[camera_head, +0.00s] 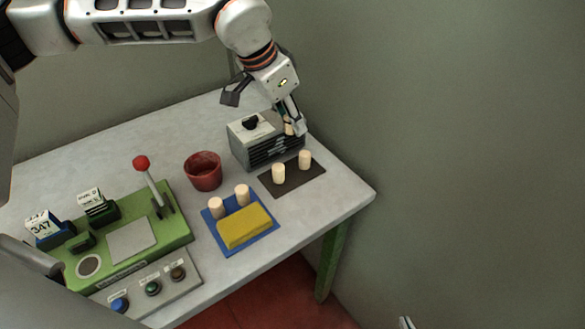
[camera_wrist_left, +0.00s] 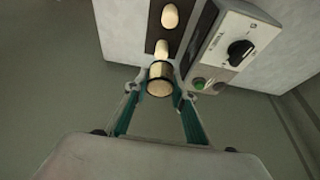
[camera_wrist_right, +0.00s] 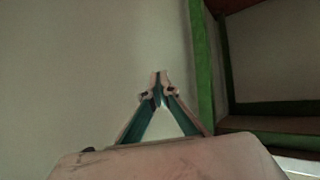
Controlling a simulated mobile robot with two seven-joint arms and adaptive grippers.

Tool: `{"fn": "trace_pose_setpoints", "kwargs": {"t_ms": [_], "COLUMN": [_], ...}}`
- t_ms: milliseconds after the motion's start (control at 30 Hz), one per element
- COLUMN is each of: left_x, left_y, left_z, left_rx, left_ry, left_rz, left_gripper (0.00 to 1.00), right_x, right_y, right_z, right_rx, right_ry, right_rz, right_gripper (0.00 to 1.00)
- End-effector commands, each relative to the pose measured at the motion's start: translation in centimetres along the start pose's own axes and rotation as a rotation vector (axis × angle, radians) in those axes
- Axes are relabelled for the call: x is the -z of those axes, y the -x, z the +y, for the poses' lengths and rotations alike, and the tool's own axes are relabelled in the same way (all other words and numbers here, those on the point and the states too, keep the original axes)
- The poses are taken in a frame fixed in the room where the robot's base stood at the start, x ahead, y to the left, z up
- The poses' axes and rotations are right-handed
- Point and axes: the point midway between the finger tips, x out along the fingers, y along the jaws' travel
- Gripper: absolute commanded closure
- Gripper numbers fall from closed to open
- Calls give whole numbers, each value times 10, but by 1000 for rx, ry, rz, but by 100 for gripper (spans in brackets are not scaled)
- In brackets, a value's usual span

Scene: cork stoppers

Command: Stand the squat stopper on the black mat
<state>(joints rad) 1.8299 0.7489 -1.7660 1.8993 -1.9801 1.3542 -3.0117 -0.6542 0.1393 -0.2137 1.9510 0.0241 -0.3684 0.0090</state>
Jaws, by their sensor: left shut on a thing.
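My left gripper (camera_head: 294,128) is shut on a pale cork stopper (camera_head: 288,129), which also shows between the fingertips in the left wrist view (camera_wrist_left: 159,80). It is above the table's back right, beside the grey box and past the black mat (camera_head: 292,182). Two stoppers stand on the mat, a nearer one (camera_head: 278,172) and a farther one (camera_head: 305,159). Two more stoppers (camera_head: 216,207) (camera_head: 242,194) stand on a blue mat (camera_head: 229,246). I cannot tell surely from size which stopper is squat. My right gripper (camera_wrist_right: 160,82) is shut and empty, away from the table.
A grey box with a black knob (camera_head: 250,123) stands directly behind the black mat. A red pot (camera_head: 203,171) stands left of it. A green console with a red-knobbed lever (camera_head: 142,163) fills the left. The right table corner is bare.

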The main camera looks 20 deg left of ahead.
Motion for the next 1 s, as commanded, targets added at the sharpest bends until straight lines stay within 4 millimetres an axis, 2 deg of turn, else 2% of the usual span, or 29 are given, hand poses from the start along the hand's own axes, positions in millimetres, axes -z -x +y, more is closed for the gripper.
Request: {"fn": "trace_pose_setpoints", "kwargs": {"t_ms": [33,100,400,633,833,1000], "left_x": [-8,-13,-33,-39,-50,-52], "left_y": [-15,-28,-78,-94,-120,-126], "left_z": [1,1,1,1,1,0], "left_rx": [-6,-5,-1,0,-1,2], "left_ry": [2,3,2,2,3,1], "left_rz": [-6,-5,-2,-1,-2,1], "left_gripper": [85,85,85,85,85,85], "right_x": [-6,-10,-5,-4,-8,-12], "right_y": [-3,-5,-8,-9,-10,-10], "right_z": [-1,-2,0,0,0,-1], "right_rx": [1,1,-2,-2,-2,-1], "right_ry": [-1,-1,-2,-2,-2,-2], "right_rz": [-4,-4,12,15,10,4], "right_gripper": [100,100,100,100,100,100]}}
